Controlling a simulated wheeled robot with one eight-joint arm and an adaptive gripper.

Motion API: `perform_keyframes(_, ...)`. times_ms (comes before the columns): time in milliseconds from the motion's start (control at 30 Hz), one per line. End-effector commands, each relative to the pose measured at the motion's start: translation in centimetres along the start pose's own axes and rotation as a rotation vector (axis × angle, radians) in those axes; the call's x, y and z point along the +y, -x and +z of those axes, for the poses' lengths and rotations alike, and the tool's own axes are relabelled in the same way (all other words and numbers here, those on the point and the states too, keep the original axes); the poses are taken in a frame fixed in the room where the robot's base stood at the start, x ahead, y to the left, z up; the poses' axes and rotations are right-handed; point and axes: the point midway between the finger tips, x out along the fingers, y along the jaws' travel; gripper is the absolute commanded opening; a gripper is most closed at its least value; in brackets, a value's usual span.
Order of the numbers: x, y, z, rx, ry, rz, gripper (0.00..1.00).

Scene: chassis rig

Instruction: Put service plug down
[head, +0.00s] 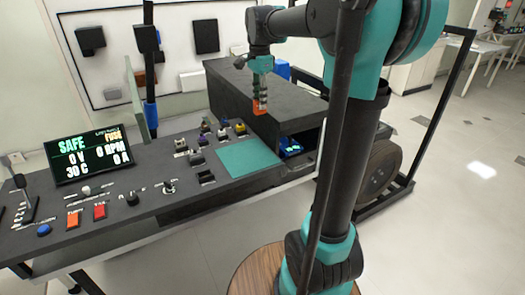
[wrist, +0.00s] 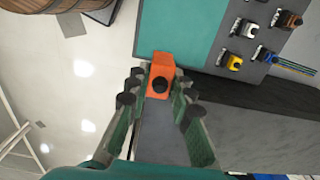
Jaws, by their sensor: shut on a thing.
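The service plug, an orange block, hangs in my gripper; it shows in the head view (head: 260,106) and in the wrist view (wrist: 161,66), with a round black knob on the side facing the camera. My gripper (head: 261,88) is shut on it, a finger on each side in the wrist view (wrist: 160,84). It holds the plug in the air above the bench's right part. In the wrist view the plug's far end overlaps the edge of the teal mat (wrist: 185,25). The mat also shows flat on the bench in the head view (head: 250,157).
A dark box-shaped housing (head: 290,100) stands behind and right of the mat. Several coloured connectors (head: 205,128) line the bench left of and behind the mat. A screen (head: 87,152) reads SAFE, 0 V, 0 RPM. A wheel (head: 380,172) stands at the right.

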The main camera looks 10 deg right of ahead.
Motion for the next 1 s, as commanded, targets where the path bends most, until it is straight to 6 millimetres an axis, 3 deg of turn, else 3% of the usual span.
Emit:
perform_keyframes(167, 0.0, -2.7, 0.0, 0.000, 0.003, 0.000, 0.00)
perform_keyframes(600, 0.0, -13.2, 0.0, 0.000, 0.002, 0.000, 0.00)
perform_keyframes(1000, 0.0, -17.6, 0.0, 0.000, 0.002, 0.000, 0.00)
